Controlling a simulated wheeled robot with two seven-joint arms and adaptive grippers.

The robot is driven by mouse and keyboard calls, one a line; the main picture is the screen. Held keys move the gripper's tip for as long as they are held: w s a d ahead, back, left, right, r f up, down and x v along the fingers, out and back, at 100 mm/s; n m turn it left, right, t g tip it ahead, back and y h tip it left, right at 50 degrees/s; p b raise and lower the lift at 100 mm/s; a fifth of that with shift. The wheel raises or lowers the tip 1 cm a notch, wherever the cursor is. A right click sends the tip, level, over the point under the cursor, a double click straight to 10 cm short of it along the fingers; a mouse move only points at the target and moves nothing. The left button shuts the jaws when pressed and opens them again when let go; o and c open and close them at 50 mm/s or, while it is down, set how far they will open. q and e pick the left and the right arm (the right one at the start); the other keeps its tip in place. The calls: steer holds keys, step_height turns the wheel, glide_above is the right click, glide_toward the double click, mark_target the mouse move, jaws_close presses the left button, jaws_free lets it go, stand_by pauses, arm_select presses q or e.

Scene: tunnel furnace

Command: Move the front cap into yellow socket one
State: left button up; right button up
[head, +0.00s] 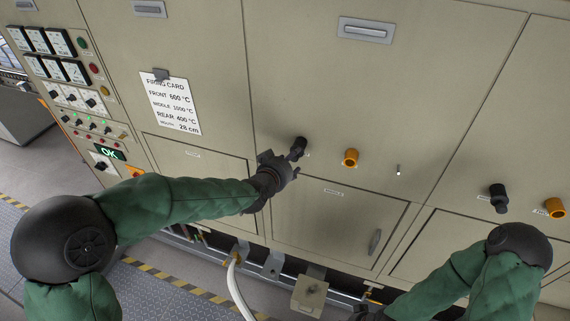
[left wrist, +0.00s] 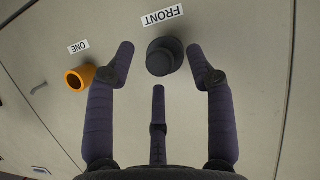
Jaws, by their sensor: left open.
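The front cap (head: 301,143) is a dark round knob on the beige furnace panel, under a FRONT label in the left wrist view (left wrist: 165,57). My left gripper (head: 290,157) is open at the cap. In the left wrist view its fingertips (left wrist: 162,65) stand on either side of the cap, with a gap on each side. Yellow socket one (head: 350,157) is an orange-yellow ring just right of the cap. It also shows beside the ONE label in the left wrist view (left wrist: 78,79), open and empty. My right gripper (head: 367,313) is mostly cut off at the bottom edge.
Another dark cap (head: 498,198) and yellow socket (head: 555,207) are farther right on the panel. A small metal pin (head: 398,170) sticks out right of socket one. A firing card (head: 172,104) hangs at upper left. A white hose (head: 238,285) and brackets are below.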

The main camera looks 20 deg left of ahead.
arm_select(q)
steer(key=shift+w+d+f, duration=0.1)
steer(key=shift+w+f, duration=0.2)
steer(key=shift+w, duration=0.3)
jaws_close()
steer(key=shift+s+a+f+b, duration=0.15)
steer(key=shift+s+b, duration=0.25)
steer(key=shift+s, duration=2.15)
steer(key=shift+s, duration=0.1)
steer(key=s, duration=0.9)
steer(key=shift+s+a, duration=0.2)
steer(key=shift+s, duration=0.2)
